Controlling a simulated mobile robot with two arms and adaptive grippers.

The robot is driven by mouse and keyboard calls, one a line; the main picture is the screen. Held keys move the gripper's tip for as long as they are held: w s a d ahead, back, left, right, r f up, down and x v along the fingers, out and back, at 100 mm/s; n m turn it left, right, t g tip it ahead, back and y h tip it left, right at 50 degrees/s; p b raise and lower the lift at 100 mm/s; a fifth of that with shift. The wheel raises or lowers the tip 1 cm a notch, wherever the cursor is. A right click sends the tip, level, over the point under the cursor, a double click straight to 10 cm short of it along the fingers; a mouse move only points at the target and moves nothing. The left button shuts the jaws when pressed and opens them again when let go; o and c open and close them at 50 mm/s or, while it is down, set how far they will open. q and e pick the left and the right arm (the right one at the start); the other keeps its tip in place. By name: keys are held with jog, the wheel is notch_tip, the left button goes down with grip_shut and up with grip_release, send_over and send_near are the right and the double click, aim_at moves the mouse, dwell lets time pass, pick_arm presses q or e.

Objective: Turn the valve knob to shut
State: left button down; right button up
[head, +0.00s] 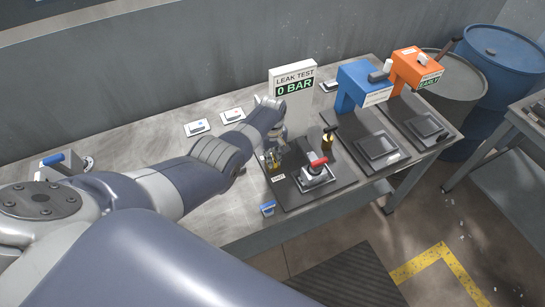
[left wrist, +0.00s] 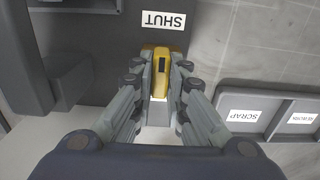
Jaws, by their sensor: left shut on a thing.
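The yellow valve knob (left wrist: 161,62) stands between the fingers of my left gripper (left wrist: 160,85) in the left wrist view. The fingers are shut on its two sides. A dark mark shows on the knob's top, and its long axis points toward the white SHUT label (left wrist: 164,19), which reads upside down there. In the head view my left gripper (head: 272,159) reaches down at the left part of the dark test plate (head: 297,200). The knob is mostly hidden there by the fingers. My right gripper is not in view.
A red-handled clamp (head: 318,161) and a brass-coloured part (head: 328,141) stand right of my gripper. The leak test sign (head: 293,84) reads 0 BAR. Blue (head: 360,85) and orange (head: 414,68) machines stand farther right. Small labelled trays (head: 198,128) lie behind my arm.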

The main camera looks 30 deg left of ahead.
pick_arm(q)
jog(key=shift+w+r, duration=0.1)
jog(key=c, duration=1.7)
grip_release()
jog(key=shift+o, duration=0.5)
notch_tip(320, 180, up, 12)
